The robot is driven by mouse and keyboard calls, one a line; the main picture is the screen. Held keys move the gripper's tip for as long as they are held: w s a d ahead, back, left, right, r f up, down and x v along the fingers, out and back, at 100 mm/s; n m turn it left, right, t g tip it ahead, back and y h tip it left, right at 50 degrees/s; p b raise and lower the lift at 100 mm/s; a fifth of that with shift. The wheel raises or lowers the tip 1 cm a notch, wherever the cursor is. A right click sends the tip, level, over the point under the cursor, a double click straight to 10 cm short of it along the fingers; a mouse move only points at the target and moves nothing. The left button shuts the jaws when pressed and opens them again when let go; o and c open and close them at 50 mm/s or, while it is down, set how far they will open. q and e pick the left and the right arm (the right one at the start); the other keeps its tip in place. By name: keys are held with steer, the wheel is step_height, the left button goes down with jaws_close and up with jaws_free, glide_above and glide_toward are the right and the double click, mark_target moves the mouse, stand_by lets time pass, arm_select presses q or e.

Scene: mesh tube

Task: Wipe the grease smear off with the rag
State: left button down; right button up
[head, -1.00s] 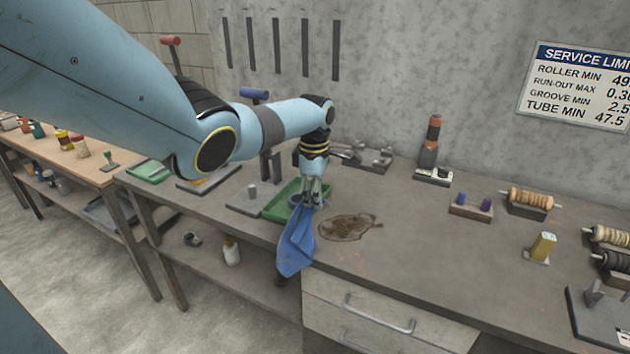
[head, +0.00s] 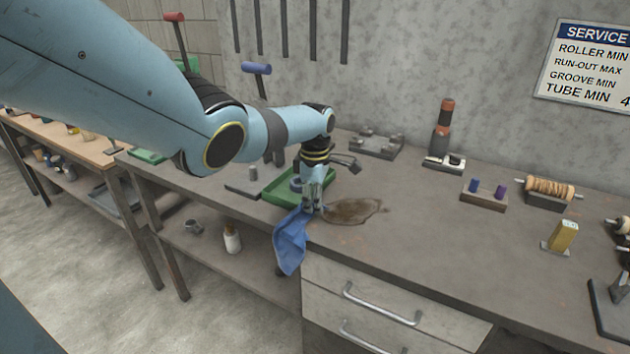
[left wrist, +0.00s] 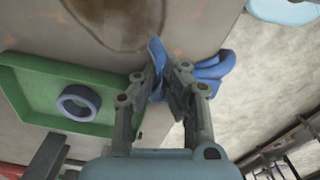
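The grease smear (head: 354,211) is a brown, glossy patch on the grey bench top, near its front edge. It also shows at the top of the left wrist view (left wrist: 118,18). My left gripper (head: 311,205) is shut on the blue rag (head: 291,242), just left of the smear. The rag hangs down over the bench's front edge. In the left wrist view, the rag (left wrist: 212,68) bunches out between and beyond the fingertips (left wrist: 165,80). Whether the rag touches the smear cannot be told. My right gripper is not in view.
A green tray (head: 275,196) with a dark ring (left wrist: 79,103) in it stands just left of the gripper. A block with blue and purple pegs (head: 484,200), a copper spool (head: 549,190) and a yellow block (head: 561,238) stand to the right. Bench between is clear.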

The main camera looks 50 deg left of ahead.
mark_target(315, 221)
arm_select(q)
steer(key=shift+f, duration=0.35)
steer(key=shift+r, duration=0.1)
steer(key=shift+c, duration=2.4)
jaws_free()
steer(key=shift+f+b, duration=1.15)
steer(key=shift+f, duration=0.3)
steer(key=shift+r, duration=0.15)
steer(key=shift+c, duration=1.1)
steer(key=shift+s, duration=0.1)
jaws_close()
